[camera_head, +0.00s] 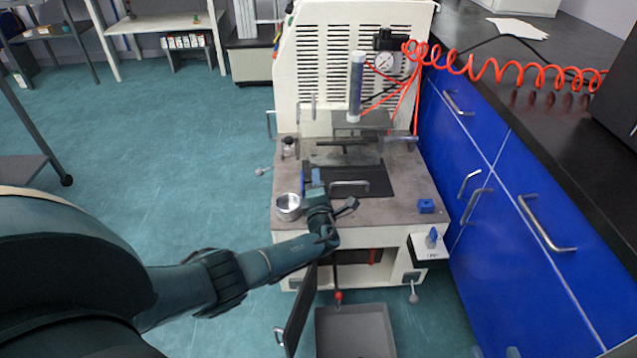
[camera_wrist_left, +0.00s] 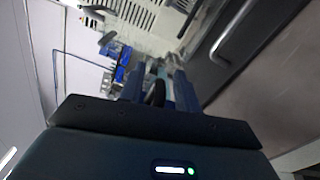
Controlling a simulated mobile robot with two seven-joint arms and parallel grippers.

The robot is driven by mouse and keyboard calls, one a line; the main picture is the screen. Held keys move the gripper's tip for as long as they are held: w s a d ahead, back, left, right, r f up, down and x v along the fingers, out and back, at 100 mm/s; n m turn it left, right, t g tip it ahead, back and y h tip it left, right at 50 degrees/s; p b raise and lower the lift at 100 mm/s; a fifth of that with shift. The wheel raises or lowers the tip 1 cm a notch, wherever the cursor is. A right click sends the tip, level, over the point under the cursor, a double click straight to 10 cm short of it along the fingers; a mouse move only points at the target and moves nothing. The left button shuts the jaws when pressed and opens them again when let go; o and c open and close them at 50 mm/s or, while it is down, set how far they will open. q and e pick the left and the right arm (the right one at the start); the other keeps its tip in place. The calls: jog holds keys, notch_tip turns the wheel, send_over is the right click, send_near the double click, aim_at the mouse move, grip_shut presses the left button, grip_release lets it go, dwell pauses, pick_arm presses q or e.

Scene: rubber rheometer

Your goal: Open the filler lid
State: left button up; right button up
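The white rheometer (camera_head: 358,215) stands in the middle of the head view. A dark flat plate with a metal bar handle (camera_head: 350,184) lies on its grey top; I cannot tell for sure that this is the filler lid. The plate and handle also show in the left wrist view (camera_wrist_left: 236,32). My left gripper (camera_head: 312,176) is over the machine's top, just left of the handle and apart from it. Its fingers (camera_wrist_left: 160,92) look spread, with a dark round part visible between them.
A metal cup (camera_head: 288,207) stands close left of my gripper. A clear cylinder (camera_head: 355,85) rises behind the plate. A small blue block (camera_head: 427,206) sits at the right. Blue cabinets (camera_head: 500,190) close off the right side. A grey tray (camera_head: 355,332) is below in front.

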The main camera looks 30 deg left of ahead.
pick_arm(q)
jog(key=shift+s, duration=0.15)
pick_arm(e)
jog(key=shift+r, duration=0.1)
